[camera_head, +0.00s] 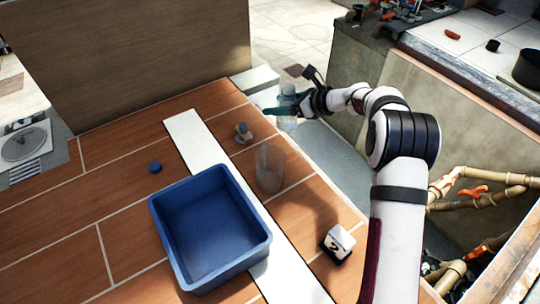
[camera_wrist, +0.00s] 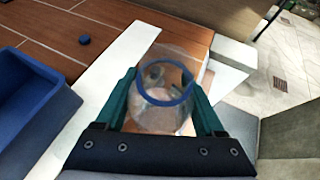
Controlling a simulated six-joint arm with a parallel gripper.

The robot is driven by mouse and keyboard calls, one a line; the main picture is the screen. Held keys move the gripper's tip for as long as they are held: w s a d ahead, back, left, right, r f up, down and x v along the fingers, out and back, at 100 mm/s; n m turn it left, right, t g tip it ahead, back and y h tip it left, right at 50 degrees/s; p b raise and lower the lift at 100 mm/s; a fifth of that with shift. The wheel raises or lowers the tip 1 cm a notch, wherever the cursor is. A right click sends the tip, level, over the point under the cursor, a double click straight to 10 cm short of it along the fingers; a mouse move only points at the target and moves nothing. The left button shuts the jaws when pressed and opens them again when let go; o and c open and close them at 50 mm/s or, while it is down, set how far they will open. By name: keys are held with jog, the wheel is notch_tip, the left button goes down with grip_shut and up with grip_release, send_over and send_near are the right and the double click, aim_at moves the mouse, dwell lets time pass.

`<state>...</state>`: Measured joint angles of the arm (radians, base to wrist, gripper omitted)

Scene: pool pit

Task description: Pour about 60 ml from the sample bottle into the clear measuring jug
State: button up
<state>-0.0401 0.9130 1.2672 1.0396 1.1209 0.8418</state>
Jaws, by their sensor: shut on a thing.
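My gripper (camera_head: 276,110) is at the far right edge of the tiled surface, its teal fingers shut on the clear sample bottle (camera_head: 288,123). In the wrist view, the bottle (camera_wrist: 160,122) sits between both fingers, with a blue ring around its rim. It looks roughly upright; its liquid level is not readable. The clear measuring jug (camera_head: 269,170) stands upright on the tiles, nearer the camera than the gripper and apart from it. No contents can be made out in the jug. I cannot pick the jug out in the wrist view.
A blue bin (camera_head: 170,235) stands left of the jug on the tiles and white strip (camera_head: 187,126). A small blue cap (camera_head: 155,168) lies behind the bin. A white number block (camera_head: 339,243) sits at the near right.

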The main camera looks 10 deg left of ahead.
aim_at(278, 125)
notch_tip(278, 125, down, 8)
jog(key=shift+f, duration=0.1)
dwell(0.4)
